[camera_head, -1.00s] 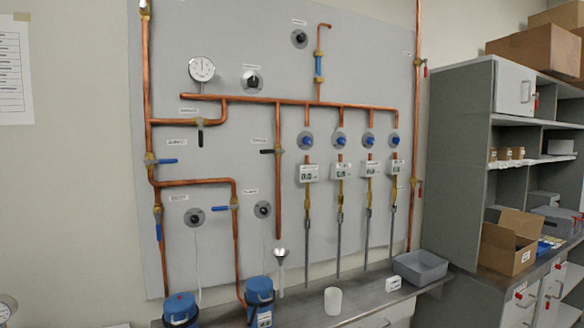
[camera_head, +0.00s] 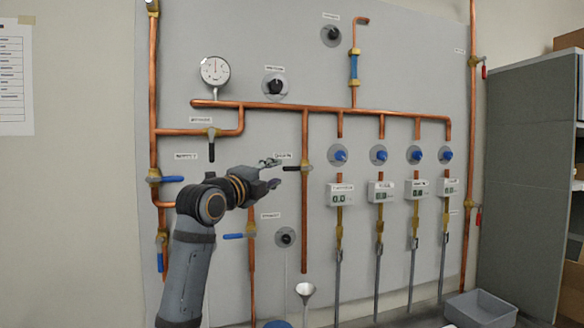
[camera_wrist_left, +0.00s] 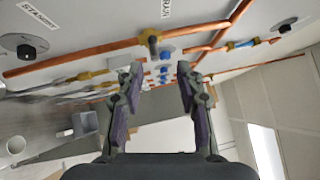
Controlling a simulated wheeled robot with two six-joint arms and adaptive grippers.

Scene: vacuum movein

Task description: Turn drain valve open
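The drain valve (camera_head: 306,167) is a brass fitting on a vertical copper pipe, beneath a white label that reads DRAIN. Its dark lever (camera_head: 291,168) points left, across the pipe. My left gripper (camera_head: 273,173) is just left of the lever, with its fingers spread above and below the lever's height. In the left wrist view my left gripper (camera_wrist_left: 158,78) is open and empty, and the brass drain valve (camera_wrist_left: 150,40) lies beyond the fingertips. My right gripper is not in view.
A blue-handled valve (camera_head: 166,179) is left of my arm, and a blue lever (camera_head: 234,236) is below it. A gauge (camera_head: 215,70) and knob (camera_head: 275,84) are above. Several blue knobs line the right.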

